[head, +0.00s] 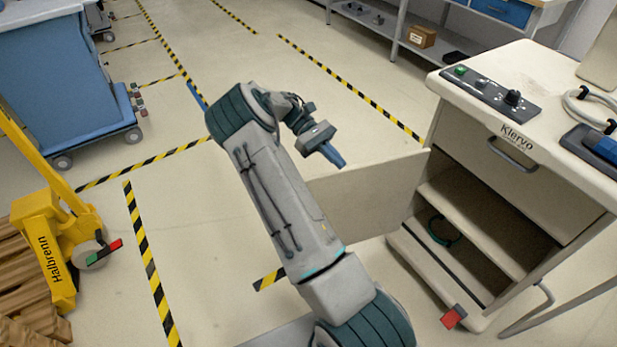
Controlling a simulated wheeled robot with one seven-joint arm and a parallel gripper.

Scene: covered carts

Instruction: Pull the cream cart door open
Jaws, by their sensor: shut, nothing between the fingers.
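The cream cart (468,147) stands at the right, with the word "Klervo" on its front edge. Its cream door (365,198) is swung out to the left, away from the front, and the lower opening is exposed. Inside are a shelf (482,229) and a green ring-shaped item (443,230). My gripper (334,156) is shut and empty. In the picture it is just above the door's upper edge, at its left part; I cannot tell whether it touches the door. My arm hides the door's left end.
A drawer with a handle (513,153) is above the opening. A red pedal (454,316) sticks out at the cart's base. A yellow pallet truck (52,250) and a blue covered cart (60,85) stand at the left. Striped floor lines cross the clear floor between.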

